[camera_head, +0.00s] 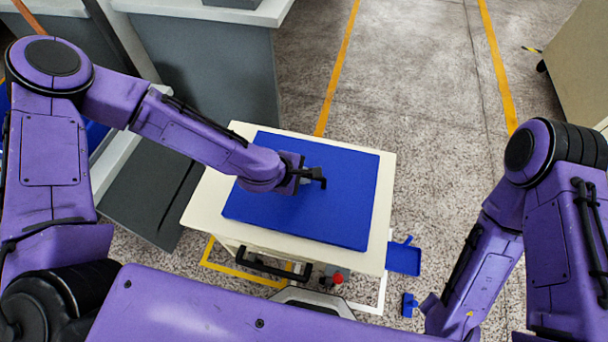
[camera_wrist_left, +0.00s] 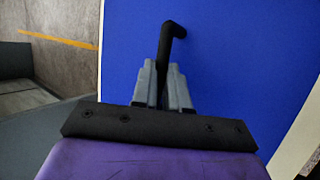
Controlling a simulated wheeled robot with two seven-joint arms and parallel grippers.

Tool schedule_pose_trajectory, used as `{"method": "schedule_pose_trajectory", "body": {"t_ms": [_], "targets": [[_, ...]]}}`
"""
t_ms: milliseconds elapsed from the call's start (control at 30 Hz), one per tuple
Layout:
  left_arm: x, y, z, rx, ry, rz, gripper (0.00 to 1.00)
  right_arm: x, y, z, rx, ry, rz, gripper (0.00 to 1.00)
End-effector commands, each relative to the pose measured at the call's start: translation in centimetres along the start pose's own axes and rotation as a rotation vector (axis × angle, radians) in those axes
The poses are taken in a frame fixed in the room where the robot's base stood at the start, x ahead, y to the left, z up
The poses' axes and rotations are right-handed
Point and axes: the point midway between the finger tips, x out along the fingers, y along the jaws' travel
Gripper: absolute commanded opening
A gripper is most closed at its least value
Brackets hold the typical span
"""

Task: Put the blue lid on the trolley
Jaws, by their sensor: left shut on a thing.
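The blue lid (camera_head: 345,190) is a large flat rectangle lying over the pale top of the trolley (camera_head: 208,190) in the head view. A pale margin of the trolley top shows along its left and right sides. My left gripper (camera_head: 310,175) is over the lid's middle, shut on the lid's black handle (camera_head: 322,181). In the left wrist view the grey fingers of my left gripper (camera_wrist_left: 163,85) close around the black handle (camera_wrist_left: 173,35), with the blue lid (camera_wrist_left: 235,60) behind. Whether the lid rests fully on the trolley cannot be told. My right gripper is not clearly in view.
A blue tray (camera_head: 404,258) sits at the trolley's right side. A red knob (camera_head: 338,279) and a dark bar handle (camera_head: 262,266) are at its front. A grey cabinet (camera_head: 220,75) stands behind left. Open floor (camera_head: 430,110) lies behind and to the right.

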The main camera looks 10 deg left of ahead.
Motion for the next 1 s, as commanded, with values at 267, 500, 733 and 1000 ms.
{"method": "schedule_pose_trajectory", "body": {"t_ms": [267, 500, 733, 1000], "targets": [[0.1, -0.1, -0.1, 0.001, 0.000, 0.000, 0.27, 0.1, 0.0, 0.1, 0.000, 0.000, 0.000, 0.43], [0.1, -0.1, -0.1, 0.000, 0.000, 0.000, 0.39, 0.1, 0.0, 0.1, 0.000, 0.000, 0.000, 0.43], [-1.8, 0.3, 0.0, -0.001, 0.000, 0.002, 0.39, -0.4, 0.0, -0.2, 0.000, 0.000, 0.000, 0.43], [-8.8, 0.4, 0.1, -0.001, 0.000, 0.004, 0.39, -1.9, 0.2, -0.8, 0.000, 0.000, 0.000, 0.43]]}}
